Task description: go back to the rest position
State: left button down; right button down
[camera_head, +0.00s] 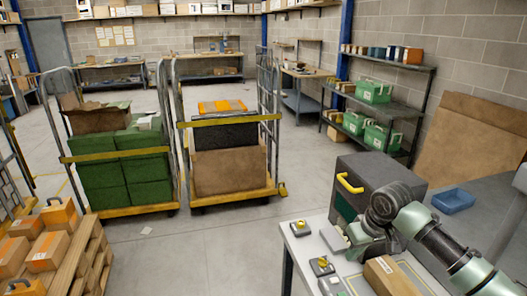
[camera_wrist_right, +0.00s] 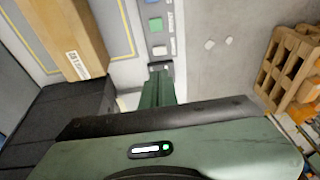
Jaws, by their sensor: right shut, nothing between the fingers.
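My right arm reaches in from the lower right in the head view. Its gripper (camera_head: 350,243) is over the left part of a light worktable (camera_head: 303,246), beside a dark case with a yellow handle (camera_head: 372,172). In the right wrist view the green gripper fingers (camera_wrist_right: 158,88) are shut together with nothing between them. My left arm and gripper are not in view.
On the worktable are a cardboard box (camera_head: 388,277) and small devices with yellow knobs (camera_head: 321,265). A blue tray (camera_head: 453,200) sits behind the arm. Two roll cages and a pallet of orange boxes (camera_head: 48,250) stand left; the floor between is clear.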

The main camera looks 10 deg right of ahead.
jog(key=s+a+f+n+y, duration=0.1)
jog(key=s+a+f+n, duration=0.2)
jog(key=s+a+f, duration=1.05)
jog(key=s+d+r+m+h, duration=0.2)
jog(key=s+m, duration=0.1)
jog(key=s, duration=1.6)
notch_tip(320, 180, down, 31)
jog(key=s+g+b, duration=0.1)
jog(key=s+b, duration=0.1)
jog(key=b, duration=0.2)
jog(key=s+d+f+g+b, duration=0.1)
jog(key=s+d+f+b, duration=0.2)
jog(key=s+f, duration=1.3)
notch_tip(320, 180, down, 3)
jog(key=shift+s+n, duration=0.3)
jog(key=shift+s, duration=0.05)
